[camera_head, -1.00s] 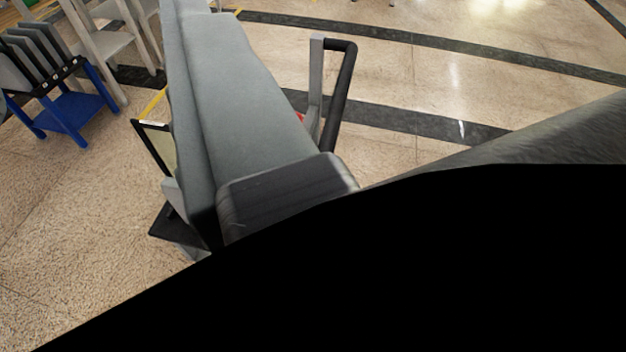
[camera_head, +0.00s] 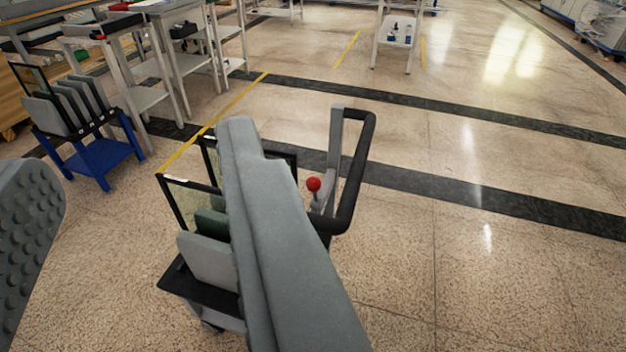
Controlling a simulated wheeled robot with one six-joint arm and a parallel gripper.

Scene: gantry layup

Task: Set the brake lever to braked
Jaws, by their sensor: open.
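The brake lever (camera_head: 314,184) shows as a red ball on a short stalk beside the cart's push handle (camera_head: 361,160). The ball is in clear view and the stalk looks roughly upright. I cannot tell which brake setting it marks. My gripper (camera_head: 138,145) is open and empty. One long grey finger crosses the middle of the view in front of the cart (camera_head: 184,284). The other finger, with a dimpled pad, shows at the left edge. The lever is just right of the long finger in the picture, apart from it. Much of the cart is hidden behind that finger.
The cart holds grey and green panels (camera_head: 207,260) in a black frame. A blue rack (camera_head: 104,160) with grey panels stands at the left. Workbenches (camera_head: 160,100) stand behind it. The floor (camera_head: 480,270) to the right is clear, with dark stripes and yellow lines.

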